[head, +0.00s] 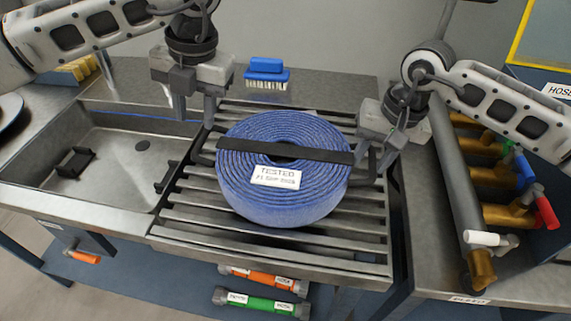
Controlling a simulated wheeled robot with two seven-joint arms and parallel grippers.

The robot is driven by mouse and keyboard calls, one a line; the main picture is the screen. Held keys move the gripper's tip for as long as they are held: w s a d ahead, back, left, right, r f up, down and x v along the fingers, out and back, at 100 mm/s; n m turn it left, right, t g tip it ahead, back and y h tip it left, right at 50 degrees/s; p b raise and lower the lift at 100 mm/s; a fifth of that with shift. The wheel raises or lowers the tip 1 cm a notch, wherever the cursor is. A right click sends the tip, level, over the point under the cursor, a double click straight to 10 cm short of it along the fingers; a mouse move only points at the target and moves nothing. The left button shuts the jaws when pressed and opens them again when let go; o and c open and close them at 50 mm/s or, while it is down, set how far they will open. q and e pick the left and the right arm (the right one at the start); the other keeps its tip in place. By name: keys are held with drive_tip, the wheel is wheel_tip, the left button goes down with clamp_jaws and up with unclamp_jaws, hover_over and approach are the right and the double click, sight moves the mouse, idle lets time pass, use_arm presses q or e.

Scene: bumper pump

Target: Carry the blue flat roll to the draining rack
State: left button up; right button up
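The blue flat roll (318,206) lies flat on the slatted metal draining rack (190,232), slightly right of its middle. A black strap (285,150) crosses its top, with a dark loop handle at each side, and a white "TESTED" label (277,177) is on it. My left gripper (195,112) is open, pointing down just above and behind the left handle (197,150), fingers apart. My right gripper (382,155) is at the right handle, close beside the roll. I cannot tell whether its fingers are shut on that handle.
A sink (115,150) adjoins the rack on the left. A blue brush (266,73) lies on the steel ledge behind. Brass pipework with valves (500,180) stands at right. An orange tube (263,280) and a green tube (260,303) lie on the shelf below.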

wheel_tip(320, 180, up, 12)
drive_tip(key=d, duration=0.2)
drive_tip(key=shift+s+d, duration=0.15)
drive_tip(key=shift+d, duration=0.05)
drive_tip(key=shift+f, duration=0.1)
idle(0.4)
